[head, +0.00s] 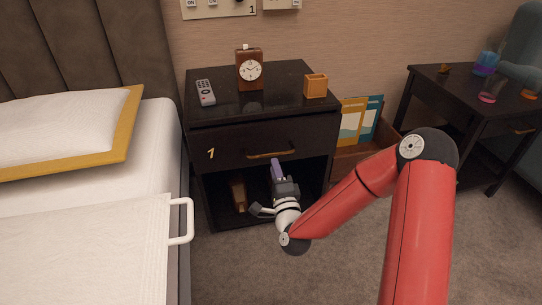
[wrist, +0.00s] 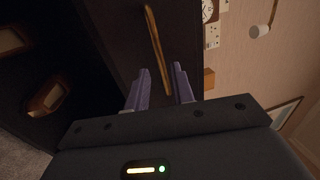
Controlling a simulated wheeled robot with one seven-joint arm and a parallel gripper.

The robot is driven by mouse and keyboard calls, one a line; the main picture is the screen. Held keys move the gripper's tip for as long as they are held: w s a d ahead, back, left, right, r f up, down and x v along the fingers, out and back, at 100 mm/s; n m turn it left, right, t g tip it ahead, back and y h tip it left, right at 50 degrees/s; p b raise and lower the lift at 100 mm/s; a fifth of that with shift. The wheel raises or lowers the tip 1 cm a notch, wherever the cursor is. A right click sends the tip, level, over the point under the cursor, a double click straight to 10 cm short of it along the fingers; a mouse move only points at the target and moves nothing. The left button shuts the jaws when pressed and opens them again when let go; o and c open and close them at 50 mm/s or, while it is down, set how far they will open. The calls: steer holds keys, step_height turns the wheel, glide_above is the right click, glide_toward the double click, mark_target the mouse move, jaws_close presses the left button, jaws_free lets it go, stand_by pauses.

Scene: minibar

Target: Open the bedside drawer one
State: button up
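The bedside drawer one (head: 230,147) is the dark front marked with a yellow 1 under the nightstand top. It looks shut, with its front flush with the cabinet. Its bar handle (head: 270,154) is brass-coloured and runs level. In the wrist view the handle (wrist: 152,40) runs steeply, with its lower end between my fingers. My gripper (head: 277,168) is just below and in front of the handle in the head view. In the wrist view my gripper (wrist: 160,90) has its two purple fingers apart, one on each side of the handle's line. Contact with the handle cannot be told.
The open shelf below holds a brown item (head: 239,195). The bed (head: 100,235) stands left, a magazine crate (head: 350,155) right.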

mark_target(271, 155)
steer(key=x, duration=0.6)
steer(key=shift+c, duration=0.4)
jaws_close()
